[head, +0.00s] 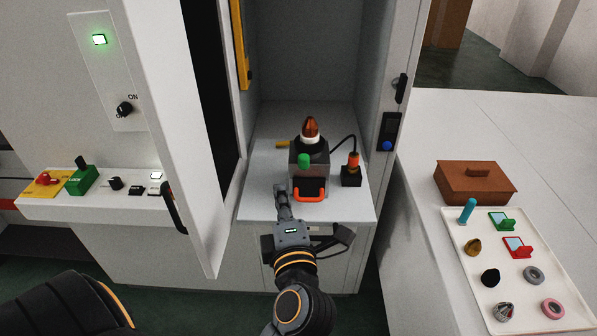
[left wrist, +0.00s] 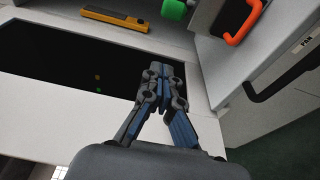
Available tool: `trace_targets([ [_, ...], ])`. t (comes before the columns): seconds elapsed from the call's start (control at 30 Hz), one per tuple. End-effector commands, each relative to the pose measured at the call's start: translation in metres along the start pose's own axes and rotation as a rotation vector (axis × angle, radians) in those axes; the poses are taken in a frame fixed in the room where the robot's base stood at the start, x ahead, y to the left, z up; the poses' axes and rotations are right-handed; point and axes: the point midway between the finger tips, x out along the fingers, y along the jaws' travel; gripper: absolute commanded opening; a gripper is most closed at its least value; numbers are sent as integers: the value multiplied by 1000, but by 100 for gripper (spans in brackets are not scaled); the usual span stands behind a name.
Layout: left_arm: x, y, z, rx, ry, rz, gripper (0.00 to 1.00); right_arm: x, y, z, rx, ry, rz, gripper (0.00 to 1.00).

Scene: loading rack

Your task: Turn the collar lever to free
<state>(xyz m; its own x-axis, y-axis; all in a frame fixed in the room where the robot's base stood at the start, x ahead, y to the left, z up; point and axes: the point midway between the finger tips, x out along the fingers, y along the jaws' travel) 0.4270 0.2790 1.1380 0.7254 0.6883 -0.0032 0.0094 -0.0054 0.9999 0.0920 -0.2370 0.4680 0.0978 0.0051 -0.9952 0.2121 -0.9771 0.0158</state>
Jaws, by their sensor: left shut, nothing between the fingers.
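A dark machine block (head: 320,158) stands on the shelf inside an open cabinet. It has a white collar with an orange-brown cone (head: 310,127) on top, a green knob (head: 304,160) and an orange handle (head: 311,196) in front. A small yellow bar (head: 283,144) sticks out at its left. I cannot tell for sure which part is the collar lever. My left gripper (head: 281,189) is shut and empty, left of the orange handle and apart from it. In the left wrist view its fingers (left wrist: 166,75) are together, below the green knob (left wrist: 174,9) and orange handle (left wrist: 243,24).
The open cabinet door (head: 185,130) stands left of my arm. A black plug base with an orange top (head: 353,162) is right of the machine. A control ledge (head: 90,208) is at the left. At the right, a white tray (head: 532,280) of small parts and a brown box (head: 474,184) sit on a counter.

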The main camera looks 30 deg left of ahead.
Motion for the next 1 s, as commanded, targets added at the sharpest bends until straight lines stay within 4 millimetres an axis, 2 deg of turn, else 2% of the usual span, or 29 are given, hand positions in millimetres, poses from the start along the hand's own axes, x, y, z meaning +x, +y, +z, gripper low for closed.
trace_targets([
  [0.17,27,6,0,4,2,7,0,-13,-1,6,0,-9,-2,46],
  [0.5,99,6,0,5,1,8,0,-34,-2,6,-1,-13,-3,46],
  [0.6,90,3,19,1,-4,4,0,-36,-1,4,-1,-10,-2,46],
  [0.7,86,3,30,2,-3,4,0,-38,-3,2,0,-8,-4,46],
  [1.0,82,2,39,3,-1,8,0,-38,-3,2,-1,-8,-4,46],
])
